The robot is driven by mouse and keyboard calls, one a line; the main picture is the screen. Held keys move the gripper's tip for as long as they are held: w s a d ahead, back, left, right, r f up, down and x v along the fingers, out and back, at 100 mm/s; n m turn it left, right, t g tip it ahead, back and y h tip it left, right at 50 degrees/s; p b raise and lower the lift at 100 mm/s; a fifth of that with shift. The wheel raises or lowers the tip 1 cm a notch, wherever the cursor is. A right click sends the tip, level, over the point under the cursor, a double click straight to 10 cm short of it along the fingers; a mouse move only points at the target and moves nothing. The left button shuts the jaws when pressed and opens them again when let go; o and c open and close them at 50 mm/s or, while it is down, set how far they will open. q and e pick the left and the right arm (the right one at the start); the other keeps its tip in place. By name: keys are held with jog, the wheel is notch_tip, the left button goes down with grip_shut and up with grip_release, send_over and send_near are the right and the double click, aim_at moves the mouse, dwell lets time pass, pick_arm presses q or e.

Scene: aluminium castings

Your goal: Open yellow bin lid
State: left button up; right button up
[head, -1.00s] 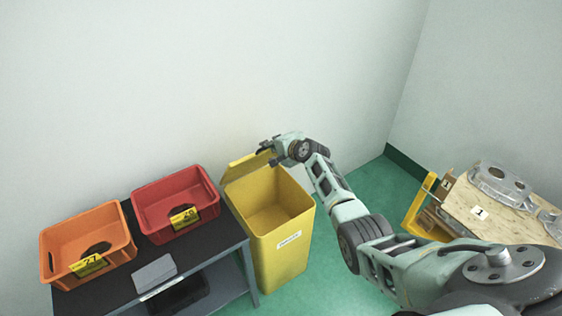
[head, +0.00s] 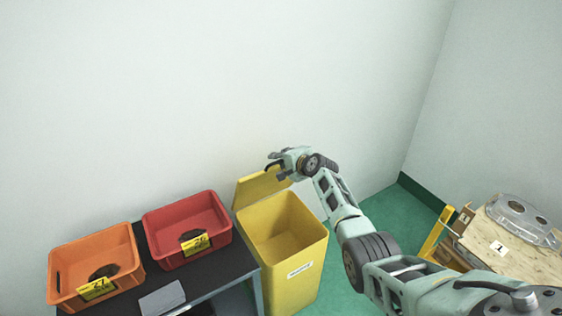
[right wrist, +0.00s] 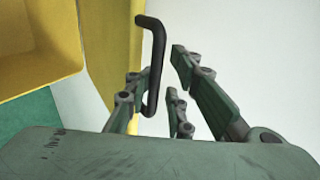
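The yellow bin (head: 290,273) stands on the floor right of the dark table, with its top open and its inside visible. Its yellow lid (head: 258,187) is raised at the rear, toward the wall. My right gripper (head: 274,164) is at the lid's upper edge. In the right wrist view, the lid (right wrist: 108,45) carries a black bar handle (right wrist: 153,70). The fingers of my right gripper (right wrist: 155,88) are apart on either side of this handle, with a visible gap on its right. Contact on its left side is unclear. My left gripper is out of view.
A red crate (head: 165,222) and an orange crate (head: 62,285) stand on the dark table (head: 215,272) at the left. A wooden-topped stand (head: 480,240) with metal castings (head: 522,215) is at the right. The wall is close behind the bin.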

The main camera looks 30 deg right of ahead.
jog(key=shift+o, duration=0.8)
jog(key=shift+s, duration=0.15)
jog(key=shift+f, duration=0.15)
jog(key=v, duration=1.2)
jog(key=shift+d, duration=0.1)
